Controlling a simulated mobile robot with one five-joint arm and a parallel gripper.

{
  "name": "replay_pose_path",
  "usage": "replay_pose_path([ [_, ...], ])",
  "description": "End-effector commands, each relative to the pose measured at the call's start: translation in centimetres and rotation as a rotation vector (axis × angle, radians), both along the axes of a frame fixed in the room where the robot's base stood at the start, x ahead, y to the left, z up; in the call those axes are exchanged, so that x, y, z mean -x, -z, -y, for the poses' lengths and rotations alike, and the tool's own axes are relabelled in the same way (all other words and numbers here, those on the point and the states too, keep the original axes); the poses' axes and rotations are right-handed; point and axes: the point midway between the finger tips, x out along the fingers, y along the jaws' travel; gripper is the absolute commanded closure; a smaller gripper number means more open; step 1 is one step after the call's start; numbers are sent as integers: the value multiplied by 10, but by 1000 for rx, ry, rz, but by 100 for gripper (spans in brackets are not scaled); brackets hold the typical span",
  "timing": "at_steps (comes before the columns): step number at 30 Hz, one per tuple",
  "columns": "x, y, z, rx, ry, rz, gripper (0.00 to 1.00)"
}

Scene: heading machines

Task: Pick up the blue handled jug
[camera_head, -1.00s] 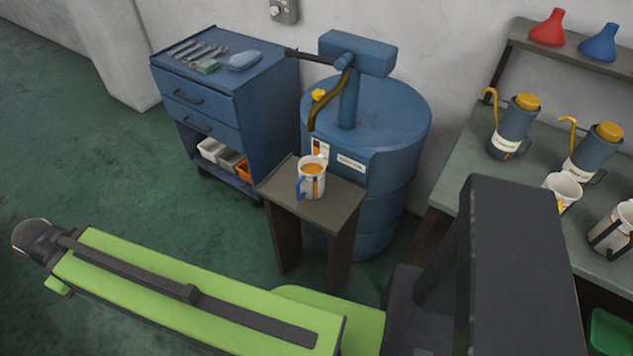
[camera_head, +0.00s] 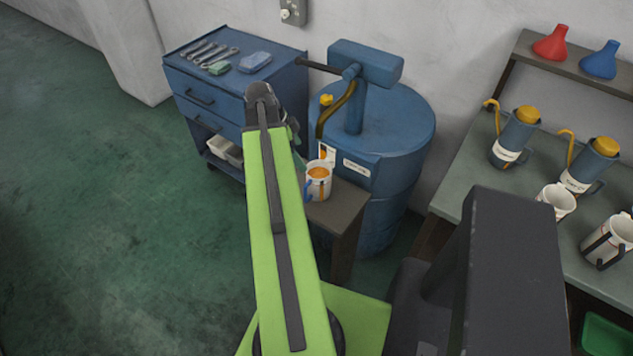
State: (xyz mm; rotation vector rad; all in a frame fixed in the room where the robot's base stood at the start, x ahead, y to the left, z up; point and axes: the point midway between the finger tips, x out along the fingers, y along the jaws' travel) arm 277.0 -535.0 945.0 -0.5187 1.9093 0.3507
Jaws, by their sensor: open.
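The blue-handled jug (camera_head: 320,183) is white with an orange stripe and orange contents. It stands upright on a small dark stand (camera_head: 345,208) in front of the blue drum. Its blue handle is on its left side, close to my green arm. My gripper (camera_head: 294,130) shows only in part beyond the arm's far end, above and left of the jug. It is open and apart from the jug. Its fingertips are mostly hidden behind my arm.
A blue drum (camera_head: 395,150) with a pump stands behind the stand. A blue tool cabinet (camera_head: 205,105) is at left. At right, a bench (camera_head: 480,170) holds oil cans and white jugs (camera_head: 557,200). Open green floor lies at left.

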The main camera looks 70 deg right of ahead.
Motion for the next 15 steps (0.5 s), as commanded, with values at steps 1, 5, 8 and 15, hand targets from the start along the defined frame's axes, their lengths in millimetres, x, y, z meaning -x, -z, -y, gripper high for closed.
replay_pose_path([
  [1,3,0,1,4,13,0,0],
  [5,3,4,2,5,12,0,0],
  [8,6,17,3,3,11,1,0],
  [15,21,67,12,3,10,1,0],
])
